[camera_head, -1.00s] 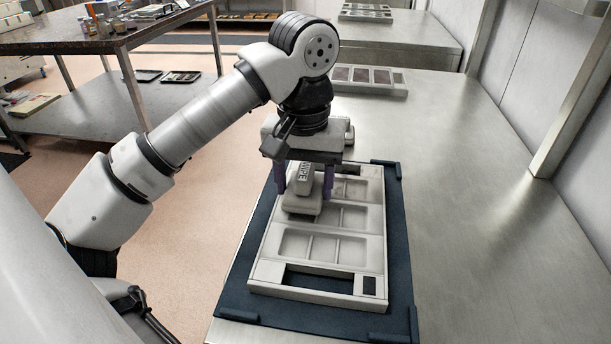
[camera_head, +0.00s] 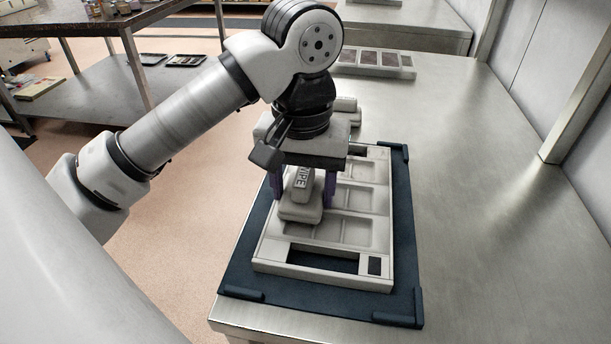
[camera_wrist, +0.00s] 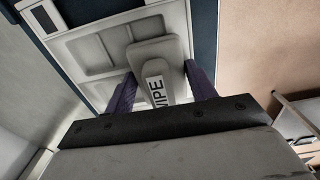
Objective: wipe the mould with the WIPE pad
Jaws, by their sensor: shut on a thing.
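The mould (camera_head: 383,228) is a pale grey tray with several shallow compartments, lying on a dark blue mat (camera_head: 403,270) on the steel table. My gripper (camera_head: 302,196) is over its left side, with purple fingers shut on the WIPE pad (camera_head: 300,212), a pale grey block with a labelled handle. The pad's base sits over the left compartments near the mould's front, seemingly on or just above the surface; contact cannot be told. In the wrist view the pad (camera_wrist: 153,52) is between the two fingers (camera_wrist: 160,92), over the mould (camera_wrist: 92,45). My gripper hides the mould's far left part.
Raised corner pieces (camera_head: 398,318) edge the mat. Another mould (camera_head: 375,62) lies farther back on the table. The steel table (camera_head: 490,200) is clear to the right. A second workbench (camera_head: 75,75) stands at the back left.

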